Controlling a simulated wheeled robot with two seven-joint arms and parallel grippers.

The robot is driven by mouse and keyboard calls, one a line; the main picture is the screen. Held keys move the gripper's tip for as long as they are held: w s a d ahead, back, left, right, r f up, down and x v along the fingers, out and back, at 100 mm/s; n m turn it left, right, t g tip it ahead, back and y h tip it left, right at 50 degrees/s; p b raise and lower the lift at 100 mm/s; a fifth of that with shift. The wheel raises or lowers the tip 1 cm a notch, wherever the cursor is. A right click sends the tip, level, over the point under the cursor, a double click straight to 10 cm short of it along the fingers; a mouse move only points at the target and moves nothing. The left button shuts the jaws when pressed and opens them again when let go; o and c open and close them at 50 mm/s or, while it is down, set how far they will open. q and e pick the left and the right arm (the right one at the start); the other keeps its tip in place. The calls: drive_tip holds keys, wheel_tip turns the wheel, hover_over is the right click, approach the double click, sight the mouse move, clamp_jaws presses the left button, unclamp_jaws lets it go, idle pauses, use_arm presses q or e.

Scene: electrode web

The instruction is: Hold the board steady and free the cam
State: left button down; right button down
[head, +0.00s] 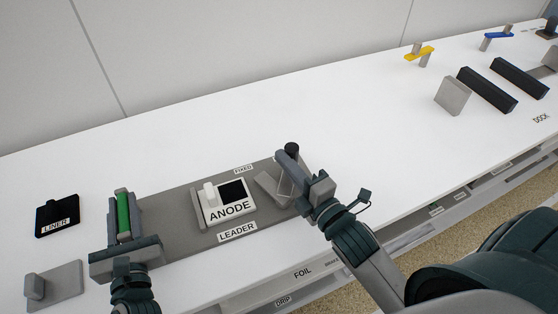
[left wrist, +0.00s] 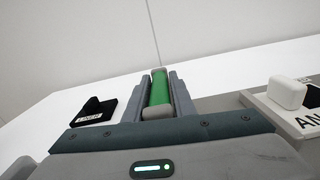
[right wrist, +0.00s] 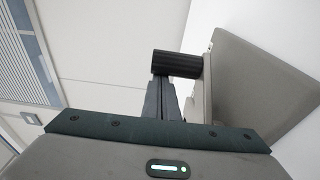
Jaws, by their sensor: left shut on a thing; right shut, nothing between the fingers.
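The long grey board (head: 178,232) lies on the white table. A green handle (head: 123,212) stands at its left end; the left wrist view shows it too (left wrist: 160,90). My left gripper (head: 124,205) is shut on the green handle. At the board's right end is a black round knob (head: 292,149), also in the right wrist view (right wrist: 177,64), beside a tilted grey plate (head: 266,188); I cannot tell for sure which part is the cam. My right gripper (head: 288,160) is shut and empty, its tips against or just beside the knob, partly hiding this end.
A white ANODE block (head: 229,208) with a white knob sits mid-board. A black LINER plate (head: 57,216) and a grey plate with a peg (head: 58,284) lie at left. Dark bars (head: 487,90), a yellow piece (head: 420,53) and a blue piece (head: 498,35) stand far right. The table's middle is clear.

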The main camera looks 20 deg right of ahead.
sight(270, 178)
use_arm(q)
drive_tip(key=shift+a+f, duration=0.25)
drive_tip(key=shift+f, duration=0.05)
use_arm(e)
drive_tip(key=shift+w+a, duration=0.15)
drive_tip(key=shift+w, duration=0.05)
drive_tip(key=a, duration=0.3)
drive_tip(key=shift+w+a, duration=0.15)
drive_tip(key=shift+w, duration=0.25)
drive_tip(key=s, duration=1)
use_arm(q)
drive_tip(key=shift+d, duration=0.1)
drive_tip(key=c, duration=1.4)
unclamp_jaws()
drive_tip(key=shift+r, duration=0.15)
drive_tip(key=shift+s, duration=5.95)
drive_tip(key=shift+s, duration=0.1)
